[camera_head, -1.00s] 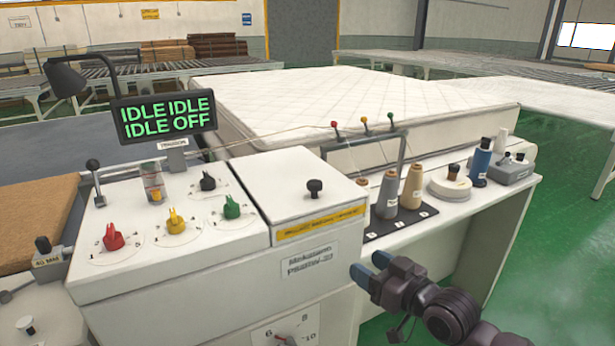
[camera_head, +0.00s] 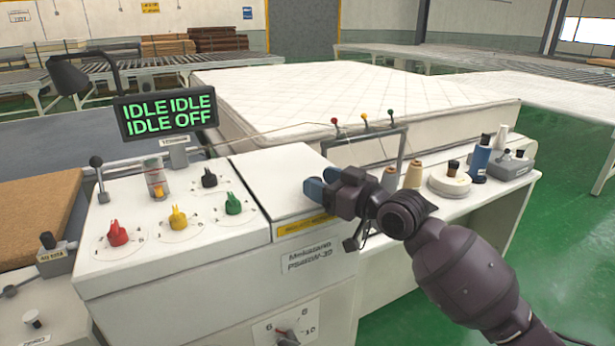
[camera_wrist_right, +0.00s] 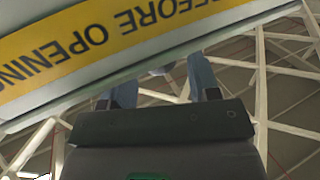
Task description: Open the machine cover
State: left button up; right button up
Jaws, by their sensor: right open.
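The machine cover (camera_head: 275,178) is a white flat lid on the machine's right part and lies shut. A yellow warning label (camera_head: 305,226) runs along its front edge; the label also shows large and upside down in the wrist view (camera_wrist_right: 90,45). In the wrist view the two blue fingers (camera_wrist_right: 162,78) are apart and reach past the label's edge. I cannot tell whether they touch the knob. My left gripper is out of view.
Left of the cover is a panel with red (camera_head: 117,233), yellow and green knobs and a display (camera_head: 166,113). Thread cones (camera_head: 413,174) and a blue bottle-like item (camera_head: 480,160) stand on the right shelf. A mattress (camera_head: 340,100) lies behind. Green floor is free at the right.

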jog(key=x, duration=0.2)
jog(key=shift+w+a, duration=0.7)
